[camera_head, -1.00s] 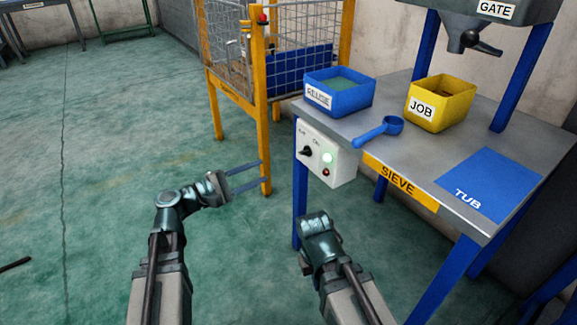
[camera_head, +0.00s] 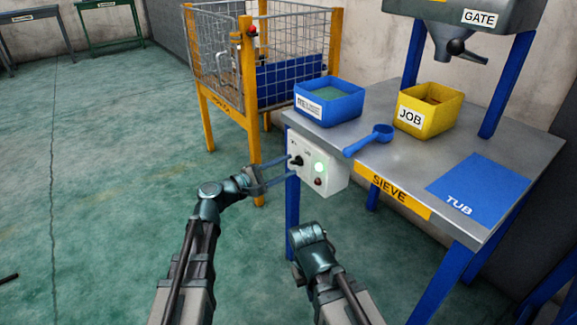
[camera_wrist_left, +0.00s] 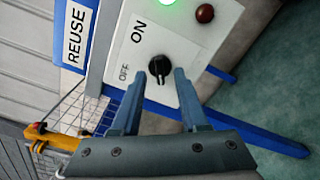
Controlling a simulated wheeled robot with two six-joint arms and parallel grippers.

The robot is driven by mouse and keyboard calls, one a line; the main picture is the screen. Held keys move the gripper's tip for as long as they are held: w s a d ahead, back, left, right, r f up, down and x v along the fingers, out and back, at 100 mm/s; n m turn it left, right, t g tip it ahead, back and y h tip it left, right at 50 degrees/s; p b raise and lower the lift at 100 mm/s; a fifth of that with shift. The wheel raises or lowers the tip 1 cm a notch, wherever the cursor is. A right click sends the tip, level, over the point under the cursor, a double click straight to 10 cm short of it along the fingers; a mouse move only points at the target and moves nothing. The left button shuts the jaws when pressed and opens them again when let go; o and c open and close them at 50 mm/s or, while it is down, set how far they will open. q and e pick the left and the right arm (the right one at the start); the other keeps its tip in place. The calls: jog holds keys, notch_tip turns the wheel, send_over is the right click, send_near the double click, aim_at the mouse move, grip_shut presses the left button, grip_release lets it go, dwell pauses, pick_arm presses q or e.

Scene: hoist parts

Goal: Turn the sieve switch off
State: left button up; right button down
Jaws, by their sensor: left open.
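The sieve switch is a black rotary knob (camera_head: 297,161) on a white control box (camera_head: 330,174) under the left front corner of the sieve table. In the left wrist view the knob (camera_wrist_left: 160,69) sits beside the ON and OFF labels. A green lamp (camera_head: 319,167) on the box is lit; it also shows in the left wrist view (camera_wrist_left: 167,1). My left gripper (camera_head: 291,164) is open, its blue fingers pointing at the box. In the left wrist view its fingertips (camera_wrist_left: 157,76) lie on either side of the knob; contact is not clear. My right arm's fingers do not show.
The sieve table (camera_head: 375,166) holds a blue REUSE bin (camera_head: 330,107), a yellow JOB bin (camera_head: 426,118), a blue scoop (camera_head: 368,139) and a blue TUB mat (camera_head: 478,188). A yellow-framed mesh cage (camera_head: 245,108) stands behind left. A red button (camera_wrist_left: 205,13) is beside the green lamp.

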pick_arm(q)
jog(key=shift+w+d, duration=0.35)
jog(key=shift+d, duration=0.2)
jog(key=shift+c, duration=0.3)
grip_shut()
